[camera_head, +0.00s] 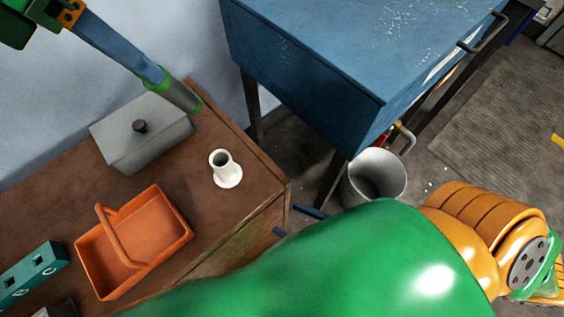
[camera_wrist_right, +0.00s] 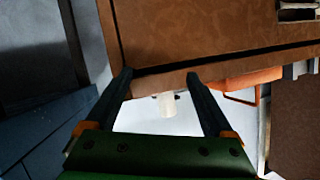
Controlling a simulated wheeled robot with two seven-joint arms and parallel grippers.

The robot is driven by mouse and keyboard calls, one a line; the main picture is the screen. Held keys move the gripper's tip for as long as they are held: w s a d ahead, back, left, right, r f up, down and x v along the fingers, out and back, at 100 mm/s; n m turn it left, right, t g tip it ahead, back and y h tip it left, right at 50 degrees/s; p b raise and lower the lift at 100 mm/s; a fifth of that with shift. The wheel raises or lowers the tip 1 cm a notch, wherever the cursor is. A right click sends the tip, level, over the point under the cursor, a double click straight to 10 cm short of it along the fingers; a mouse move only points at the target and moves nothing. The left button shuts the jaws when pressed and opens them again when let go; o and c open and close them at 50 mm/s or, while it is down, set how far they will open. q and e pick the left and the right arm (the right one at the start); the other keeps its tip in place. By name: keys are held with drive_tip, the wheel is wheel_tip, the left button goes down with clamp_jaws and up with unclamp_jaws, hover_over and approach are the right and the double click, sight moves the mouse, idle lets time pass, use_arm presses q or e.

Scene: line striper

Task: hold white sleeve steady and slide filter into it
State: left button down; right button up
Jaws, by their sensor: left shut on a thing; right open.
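The white sleeve (camera_head: 226,174) stands upright on the brown table, its round opening up and its wider flange on the tabletop. My left gripper (camera_head: 155,77) is shut on the filter (camera_head: 178,96), a grey cylinder with green ends. It holds the filter tilted, up and left of the sleeve in the head view and apart from it. My right gripper (camera_wrist_right: 158,76) is open and empty in the right wrist view. A pale shape, likely the sleeve (camera_wrist_right: 167,104), shows between its fingers beyond the table edge. The right gripper's fingers are not visible in the head view.
A grey lidded box (camera_head: 140,145) with a black knob stands behind the sleeve. An orange basket (camera_head: 175,238) with a handle is left of the sleeve, a teal block (camera_head: 32,272) further left. A blue cabinet (camera_head: 345,50) and a grey bucket (camera_head: 375,175) are beyond the table's right edge.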

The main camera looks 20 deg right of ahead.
sight(229, 165)
use_arm(q)
drive_tip(key=shift+w, duration=0.1)
use_arm(e)
drive_tip(key=w+r+n+t+y, duration=0.2)
drive_tip(key=w+r+n+y, duration=0.25)
drive_tip(key=r, duration=0.55)
drive_tip(key=shift+h, duration=0.45)
drive_tip(key=x, duration=1.3)
drive_tip(key=shift+s+r, duration=0.1)
drive_tip(key=shift+r, duration=0.15)
clamp_jaws()
use_arm(q)
drive_tip(key=d+f+y, duration=0.1)
drive_tip(key=f, duration=0.2)
drive_tip(key=w+d+f+g+y, duration=0.1)
drive_tip(key=f, duration=0.2)
drive_tip(key=w+d+f+g+y, duration=0.1)
drive_tip(key=f, duration=0.2)
drive_tip(key=shift+w+d, duration=0.15)
drive_tip(key=shift+d, duration=0.2)
use_arm(e)
drive_tip(key=shift+d, duration=0.1)
use_arm(q)
drive_tip(key=shift+f, duration=2.95)
